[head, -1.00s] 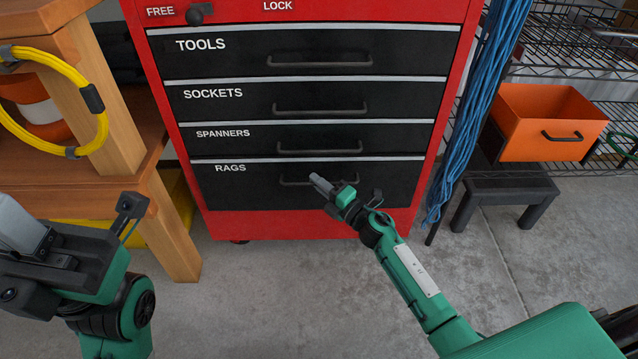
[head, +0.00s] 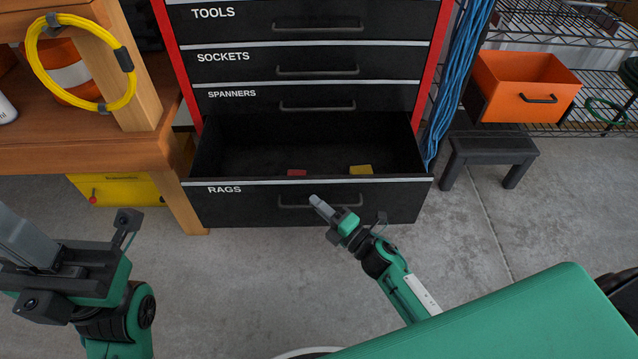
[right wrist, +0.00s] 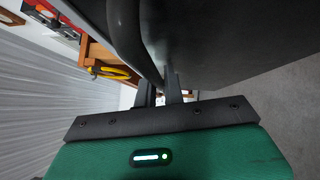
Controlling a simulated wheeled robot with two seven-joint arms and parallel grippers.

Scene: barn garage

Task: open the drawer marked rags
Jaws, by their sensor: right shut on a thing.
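The drawer marked RAGS (head: 240,207) is the lowest in the red tool chest (head: 432,75) and stands pulled well out. Its inside shows a small red item and a small yellow item near the front. My right gripper (head: 318,203) is at the drawer's dark handle (head: 290,207), shut on it. In the right wrist view the fingers (right wrist: 160,92) meet the dark handle bar (right wrist: 130,40) close to the drawer front. My left gripper (head: 30,245) is at the left edge, away from the chest; its fingertips are not clearly shown.
The TOOLS, SOCKETS (head: 222,57) and SPANNERS drawers above are closed. A wooden bench (head: 150,155) with a yellow hose coil (head: 33,60) stands at left. A black stool (head: 490,147) and an orange bin (head: 515,90) are at right. Bare concrete floor lies in front.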

